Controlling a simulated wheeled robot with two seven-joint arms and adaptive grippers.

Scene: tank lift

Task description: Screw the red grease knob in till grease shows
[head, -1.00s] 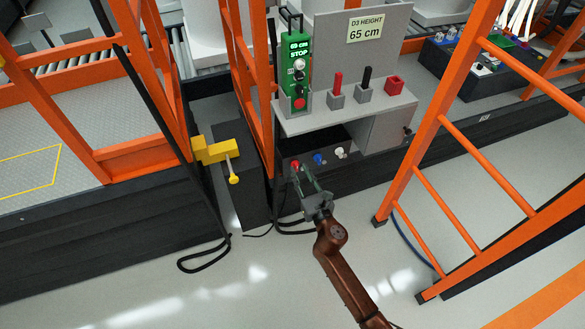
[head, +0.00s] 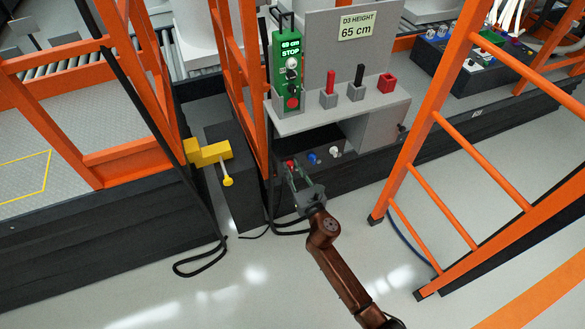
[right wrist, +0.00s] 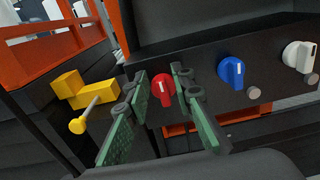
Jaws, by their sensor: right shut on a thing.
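The red grease knob (head: 290,164) is on the dark panel under the grey shelf, at the left end of a row of knobs. In the right wrist view the red knob (right wrist: 163,90) is a round knob with a white mark on its face. My right gripper (head: 293,171) reaches it from the front. Its green-padded fingers (right wrist: 160,85) stand on either side of the knob and are shut on it. No grease can be made out around the knob. My left gripper is not in view.
A blue knob (right wrist: 231,72) and a white knob (right wrist: 298,56) sit to the right on the same panel. A yellow handle (head: 210,153) juts out to the left. An orange ladder frame (head: 410,170) stands to the right. Open floor lies in front.

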